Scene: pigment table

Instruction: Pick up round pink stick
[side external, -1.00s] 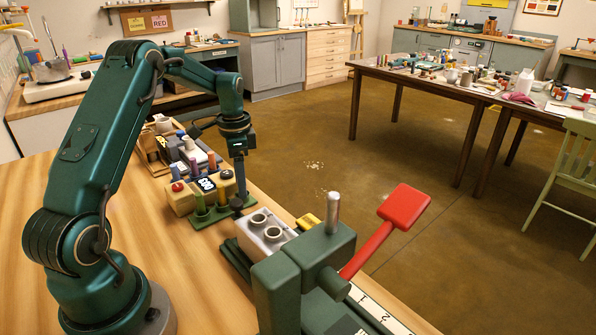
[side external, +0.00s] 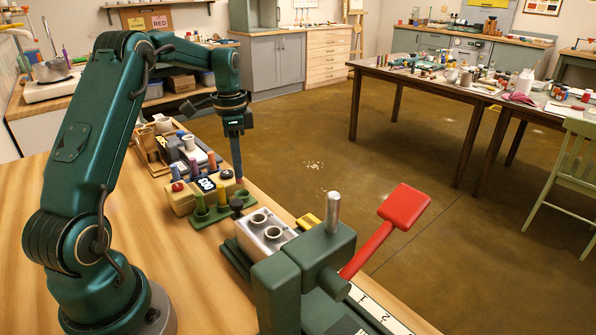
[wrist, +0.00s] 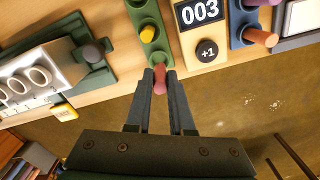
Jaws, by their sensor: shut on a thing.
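The round pink stick (wrist: 160,78) is between the fingertips of my gripper (wrist: 161,72) in the wrist view, its rounded end facing the camera. My gripper is shut on it. In the side external view my gripper (side external: 235,135) points down above the far end of the green rack (side external: 205,221). The stick shows only as a small, unclear piece below the fingers there. In the wrist view the green rack (wrist: 142,9) lies just beyond the fingertips, with a yellow stick (wrist: 147,33) standing in it.
A counter box (wrist: 215,23) reading 003 with a +1 button stands beside the rack. A silver block with round holes (side external: 266,232) and a green press with a red lever (side external: 370,240) stand nearer the camera. The table edge drops to open floor on the right.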

